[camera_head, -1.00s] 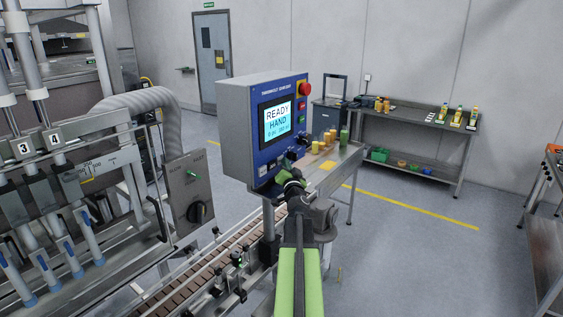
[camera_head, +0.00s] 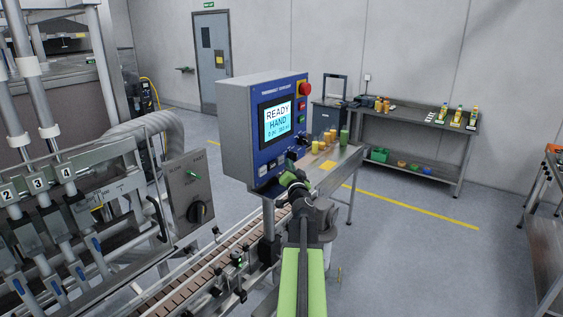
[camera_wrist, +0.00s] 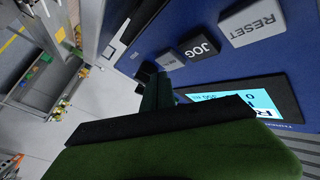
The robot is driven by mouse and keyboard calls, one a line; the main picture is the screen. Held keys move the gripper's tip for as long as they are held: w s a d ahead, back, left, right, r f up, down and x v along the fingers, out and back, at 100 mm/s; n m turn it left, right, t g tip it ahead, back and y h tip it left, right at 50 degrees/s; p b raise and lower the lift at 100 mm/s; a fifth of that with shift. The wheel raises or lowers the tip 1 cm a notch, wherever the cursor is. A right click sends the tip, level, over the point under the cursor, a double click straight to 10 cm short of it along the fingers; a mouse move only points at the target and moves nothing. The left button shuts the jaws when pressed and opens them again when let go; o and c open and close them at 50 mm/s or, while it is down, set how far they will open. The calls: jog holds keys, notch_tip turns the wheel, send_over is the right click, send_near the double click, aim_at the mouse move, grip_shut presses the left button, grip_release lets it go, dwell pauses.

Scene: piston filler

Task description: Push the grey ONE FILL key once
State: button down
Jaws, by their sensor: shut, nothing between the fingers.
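The blue control panel (camera_head: 268,135) stands at the centre of the head view, its screen (camera_head: 277,121) reading READY HAND. In the wrist view, a small grey key (camera_wrist: 170,60) sits on the panel beside the black JOG key (camera_wrist: 199,47); its label is too small to read surely, but it fits ONE FILL. A larger grey RESET key (camera_wrist: 252,23) lies further along the row. My gripper (camera_head: 288,178) is shut and empty, just in front of the panel's lower edge. Its dark green fingers (camera_wrist: 157,92) point at the panel close to the small grey key; contact cannot be told.
A red stop button (camera_head: 305,90) is at the panel's upper right. A conveyor (camera_head: 205,270) runs below, with filler nozzles on the left. Several bottles (camera_head: 328,136) stand on the table behind the panel. Open floor lies to the right.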

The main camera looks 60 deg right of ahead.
jog(key=s, duration=0.5)
dwell(0.9)
